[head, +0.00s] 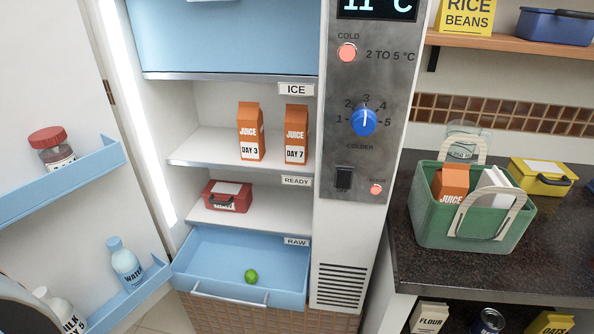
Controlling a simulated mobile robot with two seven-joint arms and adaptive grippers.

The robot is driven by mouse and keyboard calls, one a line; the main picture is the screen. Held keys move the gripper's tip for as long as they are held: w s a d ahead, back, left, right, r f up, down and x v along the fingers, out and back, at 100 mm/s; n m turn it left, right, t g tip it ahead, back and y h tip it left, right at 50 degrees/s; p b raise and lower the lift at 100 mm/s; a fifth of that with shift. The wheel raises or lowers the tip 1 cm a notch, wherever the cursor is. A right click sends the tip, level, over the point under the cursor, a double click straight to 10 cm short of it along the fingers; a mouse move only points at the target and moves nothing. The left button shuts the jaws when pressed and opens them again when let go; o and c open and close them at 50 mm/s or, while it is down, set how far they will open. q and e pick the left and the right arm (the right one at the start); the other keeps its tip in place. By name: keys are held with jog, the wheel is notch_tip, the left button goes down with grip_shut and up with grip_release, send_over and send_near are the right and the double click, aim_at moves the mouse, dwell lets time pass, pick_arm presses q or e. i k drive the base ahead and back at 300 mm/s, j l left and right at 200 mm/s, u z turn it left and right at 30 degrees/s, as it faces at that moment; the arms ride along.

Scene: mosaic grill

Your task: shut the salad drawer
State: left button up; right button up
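The salad drawer (215,262) is a light blue bin at the bottom of the open fridge. It is pulled out, so its inside shows from above. A pale bar handle (229,299) runs along its front. A small green round fruit (251,276) lies on the drawer floor. The label RAW (297,242) is on the shelf edge just above the drawer. Neither of my grippers can be made out in the head view.
The open fridge door (50,110) stands at the left, its blue racks holding a jar (52,150) and bottles (125,263). A red box (227,196) and juice cartons (251,132) stand on shelves above the drawer. A green basket (470,220) stands on the right counter.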

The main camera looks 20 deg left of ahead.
aim_at(213, 264)
jog(key=u, duration=1.2)
